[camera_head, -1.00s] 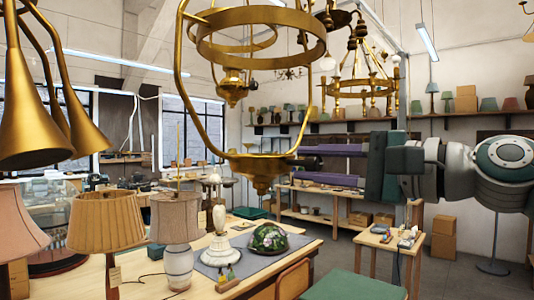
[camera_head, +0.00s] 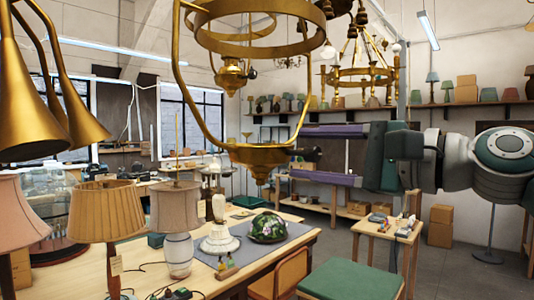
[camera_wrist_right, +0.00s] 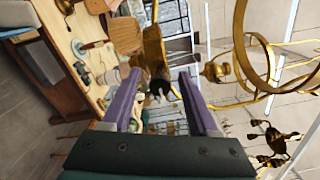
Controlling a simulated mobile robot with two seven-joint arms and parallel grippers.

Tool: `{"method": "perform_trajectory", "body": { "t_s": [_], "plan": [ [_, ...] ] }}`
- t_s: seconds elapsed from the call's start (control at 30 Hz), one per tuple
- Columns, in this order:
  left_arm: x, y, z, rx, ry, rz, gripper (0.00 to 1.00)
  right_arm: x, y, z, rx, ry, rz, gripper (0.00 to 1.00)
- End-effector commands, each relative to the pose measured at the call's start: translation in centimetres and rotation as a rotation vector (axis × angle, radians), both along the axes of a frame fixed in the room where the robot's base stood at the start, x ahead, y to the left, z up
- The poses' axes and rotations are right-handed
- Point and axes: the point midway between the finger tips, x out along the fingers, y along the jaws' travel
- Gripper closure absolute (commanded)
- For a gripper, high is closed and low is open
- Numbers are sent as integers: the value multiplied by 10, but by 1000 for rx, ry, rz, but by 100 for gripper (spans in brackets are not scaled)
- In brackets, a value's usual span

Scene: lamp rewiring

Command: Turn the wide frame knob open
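The wide brass frame (camera_head: 205,115) hangs in the middle of the head view, with a ring above and a cup (camera_head: 258,156) at its bottom. A small dark knob (camera_head: 309,154) sticks out from the cup's right side. My right gripper (camera_head: 300,154) comes in from the right, its purple fingers apart above and below the knob. In the right wrist view, the knob (camera_wrist_right: 160,88) sits between the open fingertips (camera_wrist_right: 158,80) with gaps on both sides. I cannot tell the knob's turn angle. My left gripper is not in view.
A brass chandelier (camera_head: 358,76) hangs behind my right gripper. Brass cone shades (camera_head: 77,115) hang at the left. Below, a wooden workbench (camera_head: 225,277) holds several lamps and a floral glass shade (camera_head: 267,228). A green-topped stool (camera_head: 350,281) stands at lower right.

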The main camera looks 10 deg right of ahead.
Motion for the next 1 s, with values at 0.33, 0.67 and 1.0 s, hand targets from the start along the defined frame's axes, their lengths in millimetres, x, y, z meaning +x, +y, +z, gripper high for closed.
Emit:
{"method": "perform_trajectory", "body": {
  "t_s": [0.33, 0.67, 1.0],
  "plan": [
    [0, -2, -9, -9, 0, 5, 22, -8, -7, -4, -3, -2, -1, 40],
    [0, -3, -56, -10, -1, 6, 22, -58, -45, -9, -7, -1, -1, 40],
    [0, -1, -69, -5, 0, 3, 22, -79, -61, -1, -1, 1, 0, 40]
  ]
}}
